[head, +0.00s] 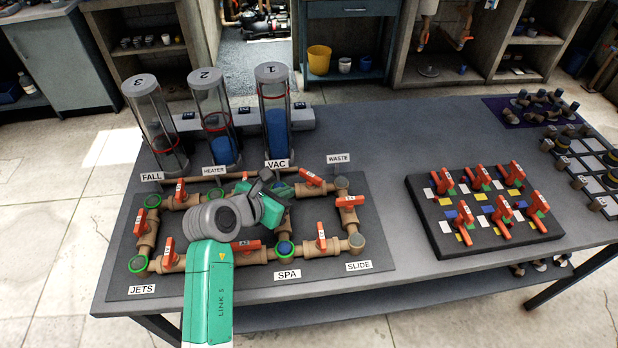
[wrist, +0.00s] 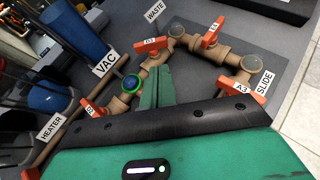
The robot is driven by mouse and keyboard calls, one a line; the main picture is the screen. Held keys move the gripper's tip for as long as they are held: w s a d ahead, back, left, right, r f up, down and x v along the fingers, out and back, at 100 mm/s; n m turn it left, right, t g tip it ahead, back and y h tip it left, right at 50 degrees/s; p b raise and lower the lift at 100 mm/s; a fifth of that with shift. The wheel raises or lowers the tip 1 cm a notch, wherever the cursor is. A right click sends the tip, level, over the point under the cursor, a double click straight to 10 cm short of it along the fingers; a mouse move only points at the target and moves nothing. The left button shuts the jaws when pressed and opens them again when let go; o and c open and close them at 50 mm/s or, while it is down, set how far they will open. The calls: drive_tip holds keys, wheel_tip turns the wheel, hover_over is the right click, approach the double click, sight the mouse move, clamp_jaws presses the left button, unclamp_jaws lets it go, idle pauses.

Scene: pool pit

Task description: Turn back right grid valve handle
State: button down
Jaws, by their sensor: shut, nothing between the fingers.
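The back right grid valve handle (head: 312,178) is an orange lever on the back pipe run between the VAC and WASTE signs. It also shows in the wrist view (wrist: 150,44), with a small white tag, lying roughly along its pipe. My gripper (head: 286,190) is over the back of the pipe grid, just left of this handle. In the wrist view, its green fingers (wrist: 160,75) are shut and empty, with tips just short of the handle in the picture. Whether they touch the valve cannot be told. My wrist hides part of the middle pipes.
Other orange handles stand close by, on the right run (head: 349,201) and front run (head: 320,238). Clear cylinders (head: 273,110) rise behind the grid. A black board (head: 480,215) with several red levers lies to the right. Bare table lies between them.

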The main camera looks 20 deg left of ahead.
drive_tip(key=b, duration=0.4)
approach(315, 181)
drive_tip(key=x, duration=0.5)
drive_tip(key=shift+f, duration=0.2)
drive_tip(key=shift+w+d+f+b, duration=0.2)
drive_tip(key=shift+w+b, duration=0.1)
drive_tip(key=shift+w, duration=0.3)
drive_tip(key=shift+r, duration=0.15)
